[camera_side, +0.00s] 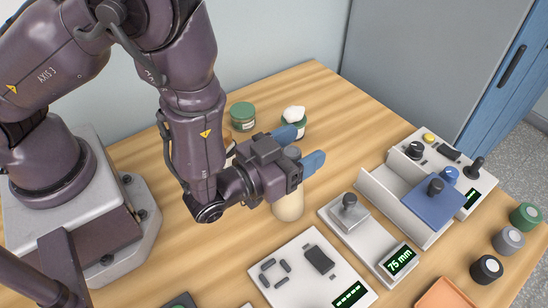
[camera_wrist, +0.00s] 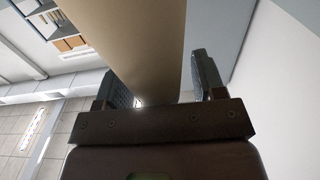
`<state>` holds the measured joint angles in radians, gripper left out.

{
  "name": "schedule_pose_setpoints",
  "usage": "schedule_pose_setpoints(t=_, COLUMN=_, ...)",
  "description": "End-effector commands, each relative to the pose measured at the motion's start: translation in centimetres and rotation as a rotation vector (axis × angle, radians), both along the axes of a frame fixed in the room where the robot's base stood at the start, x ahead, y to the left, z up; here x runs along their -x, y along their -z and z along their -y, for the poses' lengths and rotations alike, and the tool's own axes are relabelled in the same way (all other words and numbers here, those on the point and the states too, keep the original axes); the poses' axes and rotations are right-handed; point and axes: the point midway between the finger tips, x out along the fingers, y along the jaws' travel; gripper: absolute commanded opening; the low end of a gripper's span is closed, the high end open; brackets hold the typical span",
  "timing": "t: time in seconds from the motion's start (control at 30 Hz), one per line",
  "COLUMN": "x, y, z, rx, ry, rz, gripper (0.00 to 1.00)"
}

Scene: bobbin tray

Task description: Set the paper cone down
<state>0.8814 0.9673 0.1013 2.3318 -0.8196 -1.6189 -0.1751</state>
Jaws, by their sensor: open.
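The paper cone (camera_side: 288,206) is pale tan and appears to stand on the wooden table, just below and partly behind my gripper in the side view. Its upper part is hidden by my gripper there. My gripper (camera_side: 306,146) is level, with its blue fingers spread apart. In the wrist view the tan cone (camera_wrist: 140,40) fills the space between the open fingers (camera_wrist: 162,84). A gap shows between it and the right finger. It overlaps the left finger, and I cannot tell whether they touch.
Behind my gripper stand a green-lidded jar (camera_side: 243,114) and a jar with a white top (camera_side: 293,116). To the right are a gauge reading 75 mm (camera_side: 385,262), a blue block (camera_side: 434,207) and a control box (camera_side: 428,150). A white panel (camera_side: 300,268) lies in front. Several round pieces stand at the right edge.

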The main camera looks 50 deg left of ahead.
Motion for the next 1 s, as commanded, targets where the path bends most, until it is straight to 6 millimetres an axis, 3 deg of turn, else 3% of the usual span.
schedule_pose_setpoints(t=0.5, x=10.1, y=0.2, z=0.0, rx=-0.004, ry=0.006, rz=-0.006, gripper=0.63)
schedule_pose_setpoints(t=0.7, x=11.6, y=0.1, z=0.0, rx=-0.002, ry=0.003, rz=-0.003, gripper=0.63)
schedule_pose_setpoints(t=1.0, x=11.8, y=0.1, z=0.0, rx=-0.002, ry=0.002, rz=-0.003, gripper=0.63)
